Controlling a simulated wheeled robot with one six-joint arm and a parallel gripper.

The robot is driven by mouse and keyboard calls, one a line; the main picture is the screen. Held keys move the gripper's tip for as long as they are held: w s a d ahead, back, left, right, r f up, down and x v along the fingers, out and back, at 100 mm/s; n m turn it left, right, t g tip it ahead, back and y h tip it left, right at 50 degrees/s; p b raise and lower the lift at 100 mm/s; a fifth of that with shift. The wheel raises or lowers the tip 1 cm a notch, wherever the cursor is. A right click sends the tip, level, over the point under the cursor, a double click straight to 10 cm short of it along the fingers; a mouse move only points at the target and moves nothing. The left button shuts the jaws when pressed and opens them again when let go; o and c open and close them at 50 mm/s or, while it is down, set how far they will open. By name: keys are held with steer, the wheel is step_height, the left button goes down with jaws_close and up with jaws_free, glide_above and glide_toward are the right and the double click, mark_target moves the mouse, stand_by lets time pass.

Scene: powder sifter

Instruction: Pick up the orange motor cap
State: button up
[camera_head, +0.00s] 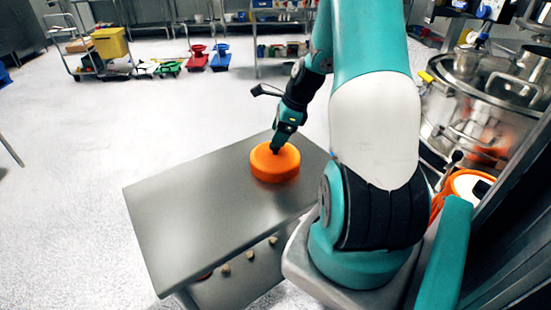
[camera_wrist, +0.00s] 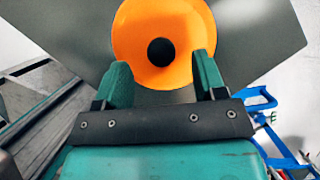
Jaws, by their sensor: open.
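The orange motor cap (camera_head: 275,163) is a round, thick disc lying on the metal table (camera_head: 190,205), near its far right part. In the wrist view the cap (camera_wrist: 184,30) shows a dark round centre, and its top edge is cut off by the frame. My gripper (camera_head: 276,149) points down at the cap from above, over its middle. In the wrist view my gripper (camera_wrist: 160,75) is open, with its two green fingers apart and overlapping the lower part of the cap in the picture. I cannot tell whether the fingers touch it.
A shiny steel vessel (camera_head: 475,105) stands at the right. Carts with a yellow bin (camera_head: 110,43) and coloured containers stand along the back. The table top left of the cap is bare, and the floor at the left is open.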

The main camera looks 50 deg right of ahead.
mark_target(275, 155)
steer(key=x, duration=0.4)
steer(key=shift+f+p, duration=0.35)
steer(key=shift+f, duration=0.05)
steer(key=shift+c, duration=0.2)
jaws_close()
